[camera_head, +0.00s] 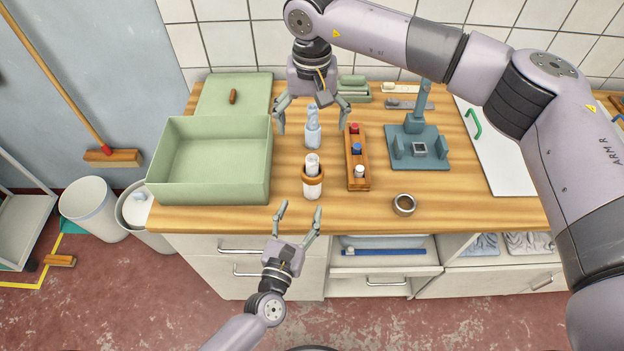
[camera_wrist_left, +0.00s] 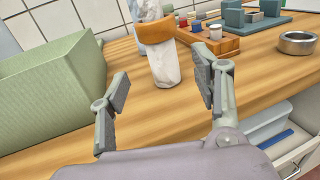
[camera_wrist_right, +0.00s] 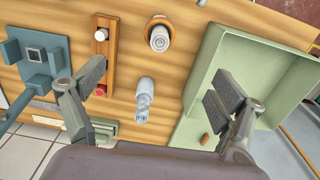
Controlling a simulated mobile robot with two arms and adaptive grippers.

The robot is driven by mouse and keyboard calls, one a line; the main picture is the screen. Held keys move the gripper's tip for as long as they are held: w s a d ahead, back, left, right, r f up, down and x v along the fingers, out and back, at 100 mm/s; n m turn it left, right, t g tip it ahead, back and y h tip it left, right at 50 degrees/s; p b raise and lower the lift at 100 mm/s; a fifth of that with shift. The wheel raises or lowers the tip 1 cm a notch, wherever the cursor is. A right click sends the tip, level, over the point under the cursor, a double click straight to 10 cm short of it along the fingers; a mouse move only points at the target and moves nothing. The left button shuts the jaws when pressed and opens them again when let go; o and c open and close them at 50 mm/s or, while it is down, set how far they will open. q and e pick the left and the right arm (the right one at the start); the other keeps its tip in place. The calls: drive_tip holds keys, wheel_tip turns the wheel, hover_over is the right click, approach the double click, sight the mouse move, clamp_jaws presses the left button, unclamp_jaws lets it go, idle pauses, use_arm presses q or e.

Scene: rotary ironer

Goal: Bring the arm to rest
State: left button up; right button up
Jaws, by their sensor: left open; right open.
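My left gripper (camera_head: 296,224) is open and empty in front of the table's front edge. A white roll with a brown ring (camera_head: 313,181) stands on the table just beyond its fingertips; it also shows between the fingers in the left wrist view (camera_wrist_left: 165,66). My right gripper (camera_head: 312,118) is open above the back of the table. A pale blue bottle-like object (camera_head: 312,135) stands between its fingers as seen from the head, and shows below and apart from them in the right wrist view (camera_wrist_right: 144,100). I see nothing held.
A green open box (camera_head: 209,194) stands at the table's left. A wooden rack (camera_head: 354,172) with several coloured pieces, a metal ring (camera_head: 404,205), a teal fixture (camera_head: 420,160) and a white board (camera_head: 497,150) are to the right. Bare wood lies at the front right.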

use_arm(q)
drive_tip(key=shift+v, duration=0.95)
